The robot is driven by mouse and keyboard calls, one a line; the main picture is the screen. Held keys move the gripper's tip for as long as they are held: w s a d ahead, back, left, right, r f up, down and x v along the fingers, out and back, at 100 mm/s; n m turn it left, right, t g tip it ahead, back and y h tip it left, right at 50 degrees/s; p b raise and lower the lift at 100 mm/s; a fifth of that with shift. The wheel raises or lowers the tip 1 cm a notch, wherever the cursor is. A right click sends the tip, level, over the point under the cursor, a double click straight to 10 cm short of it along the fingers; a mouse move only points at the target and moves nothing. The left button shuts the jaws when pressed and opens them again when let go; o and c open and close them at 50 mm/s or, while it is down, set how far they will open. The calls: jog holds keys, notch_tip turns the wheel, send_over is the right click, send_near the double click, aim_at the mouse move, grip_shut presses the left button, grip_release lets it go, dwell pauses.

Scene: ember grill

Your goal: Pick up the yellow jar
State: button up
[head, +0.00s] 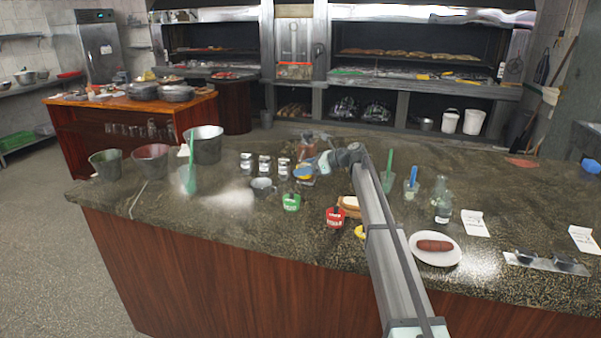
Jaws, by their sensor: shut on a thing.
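A small yellow jar (360,232) shows on the counter just left of my arm, partly hidden by it. It stands near a red jar (336,217) and a green jar (291,202), both with pale labels. My gripper (316,167) is beyond these jars, at the far end of my arm, pointing left. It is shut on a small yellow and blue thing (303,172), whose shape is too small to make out. The yellow jar is apart from my gripper.
Several labelled jars (265,165) and a small metal cup (262,187) are left of my gripper. A reddish bottle (308,146) is close behind it. Bread (349,204) lies by my arm; a plate (456,248) with a sausage is to the right. The counter's front left is clear.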

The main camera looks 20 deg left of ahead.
jog(key=d, duration=1.6)
jog(key=shift+d, duration=0.2)
jog(key=shift+d, duration=0.1)
dwell(0.3)
dwell(1.2)
jog(key=w+d+r+m+t, duration=0.1)
jog(key=w+d+r, duration=0.6)
jog(key=w, duration=0.5)
jog(key=w+d+r+m+t, duration=0.1)
jog(key=w+d+r+t, duration=0.1)
jog(key=w+d+r, duration=0.4)
jog(key=m+t+h, duration=0.4)
jog(key=m+t, duration=0.3)
send_over(546, 235)
notch_tip(546, 235, down, 10)
jog(key=shift+a+f, duration=0.1)
jog(key=shift+f, duration=4.7)
